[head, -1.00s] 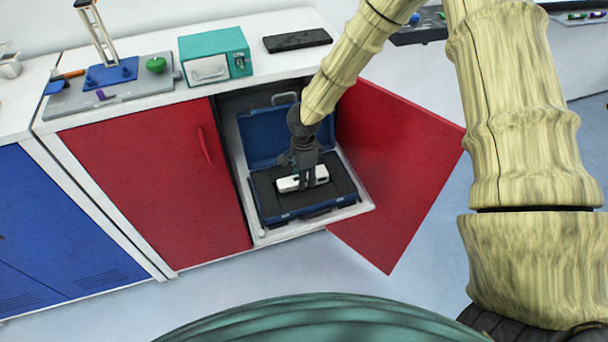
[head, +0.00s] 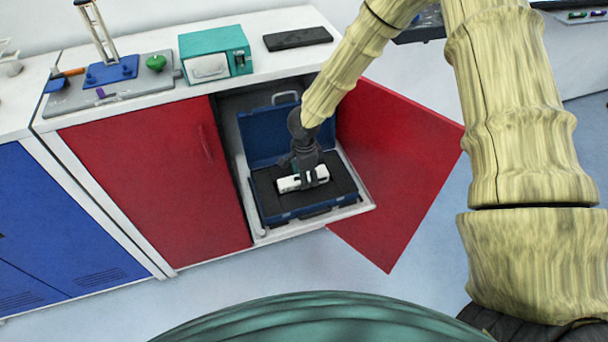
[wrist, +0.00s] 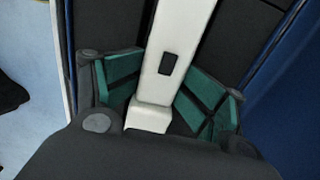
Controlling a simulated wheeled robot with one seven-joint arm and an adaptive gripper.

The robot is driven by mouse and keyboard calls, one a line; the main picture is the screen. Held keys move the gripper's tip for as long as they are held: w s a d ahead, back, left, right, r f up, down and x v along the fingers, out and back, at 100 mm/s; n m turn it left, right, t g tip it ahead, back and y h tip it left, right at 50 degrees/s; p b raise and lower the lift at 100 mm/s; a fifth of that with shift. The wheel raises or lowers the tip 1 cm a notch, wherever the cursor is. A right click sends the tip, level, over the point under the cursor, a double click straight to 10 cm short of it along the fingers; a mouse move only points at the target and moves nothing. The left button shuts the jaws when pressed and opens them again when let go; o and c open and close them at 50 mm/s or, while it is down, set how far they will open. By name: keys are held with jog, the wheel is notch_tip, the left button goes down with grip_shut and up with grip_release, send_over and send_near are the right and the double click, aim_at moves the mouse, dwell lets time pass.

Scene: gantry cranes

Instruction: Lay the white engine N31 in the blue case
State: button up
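The white engine N31 (head: 290,184) lies flat on the dark foam of the open blue case (head: 290,213), near its middle. My gripper (head: 308,180) is low over the case with its fingers spread on either side of the engine. In the wrist view, the engine (wrist: 178,35) runs lengthwise between the green finger pads of my gripper (wrist: 163,88). The pads are splayed, and their inner faces show. Their tips are close to the engine's sides; any contact is hard to tell. The engine's underside and its fit in the foam are hidden.
The case stands on a white pull-out shelf (head: 264,237) in a cupboard, its lid (head: 258,138) raised behind. An open red door (head: 395,165) stands at the right, a closed red door (head: 150,190) at the left. A teal box (head: 215,54) is on the counter above.

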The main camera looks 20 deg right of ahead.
jog(key=shift+w, duration=0.1)
dwell(0.5)
jog(key=shift+w+r, duration=0.1)
jog(key=shift+r, duration=0.7)
notch_tip(320, 180, up, 12)
jog(key=b, duration=0.1)
jog(key=shift+b, duration=0.4)
jog(key=shift+f, duration=0.1)
dwell(0.4)
